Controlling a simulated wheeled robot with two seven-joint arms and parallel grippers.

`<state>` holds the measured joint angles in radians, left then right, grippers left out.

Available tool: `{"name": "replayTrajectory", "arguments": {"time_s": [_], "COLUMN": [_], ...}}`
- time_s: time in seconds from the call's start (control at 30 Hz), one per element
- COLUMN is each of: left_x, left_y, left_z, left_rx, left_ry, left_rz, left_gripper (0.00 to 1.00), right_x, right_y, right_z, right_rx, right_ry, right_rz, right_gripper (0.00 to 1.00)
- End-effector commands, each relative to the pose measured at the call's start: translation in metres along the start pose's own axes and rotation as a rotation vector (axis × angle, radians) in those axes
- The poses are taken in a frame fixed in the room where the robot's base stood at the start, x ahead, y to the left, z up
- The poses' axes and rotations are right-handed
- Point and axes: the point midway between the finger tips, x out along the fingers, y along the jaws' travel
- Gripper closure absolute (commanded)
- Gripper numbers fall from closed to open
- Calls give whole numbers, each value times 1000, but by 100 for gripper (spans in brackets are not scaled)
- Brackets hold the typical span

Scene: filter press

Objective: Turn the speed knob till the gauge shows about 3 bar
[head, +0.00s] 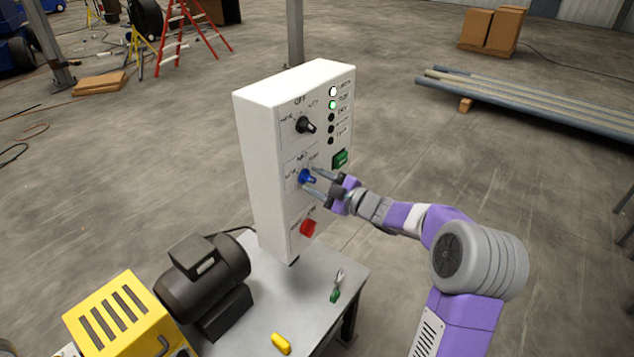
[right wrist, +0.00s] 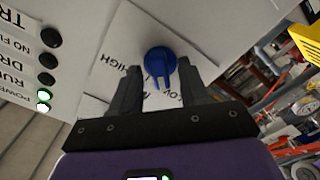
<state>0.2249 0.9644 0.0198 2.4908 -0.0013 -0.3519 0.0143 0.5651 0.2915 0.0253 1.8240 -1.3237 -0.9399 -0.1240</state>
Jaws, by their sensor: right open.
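The speed knob (head: 306,176) is blue and sits mid-height on the front of a white control box (head: 262,165). In the right wrist view the blue knob (right wrist: 160,62) has its pointer toward the gripper, and the words HIGH and LOW show on the plate around it. My right gripper (head: 313,180) is open, with one finger on either side of the knob. In the right wrist view gaps show between the knob and both fingers (right wrist: 159,78). No gauge shows in either view. My left gripper is out of view.
The box also carries a black selector (head: 305,125), a green button (head: 340,159), a red switch (head: 308,228) and a column of lamps (head: 332,104), the upper two lit. Below, a black motor (head: 203,280), a yellow slotted cover (head: 122,318) and small tools occupy the metal table (head: 318,275).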

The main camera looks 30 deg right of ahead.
Motion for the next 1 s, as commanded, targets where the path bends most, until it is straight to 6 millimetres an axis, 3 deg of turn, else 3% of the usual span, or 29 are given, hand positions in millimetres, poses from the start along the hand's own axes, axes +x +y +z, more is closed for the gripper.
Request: {"name": "replayTrajectory", "arguments": {"time_s": [0.17, 0.47, 0.77, 1.0], "left_x": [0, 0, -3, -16], "left_y": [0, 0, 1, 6], "left_z": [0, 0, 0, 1], "left_rx": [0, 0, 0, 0], "left_ry": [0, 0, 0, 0], "left_rz": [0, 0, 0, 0], "left_gripper": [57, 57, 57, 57], "right_x": [0, 0, 0, 0], "right_y": [0, 0, 0, 1], "right_z": [0, 0, 0, -1], "right_rx": [0, 1, 22, 136], "right_ry": [0, 0, -1, -2], "right_rz": [0, 0, 0, -1], "right_gripper": [55, 100, 100, 100]}}
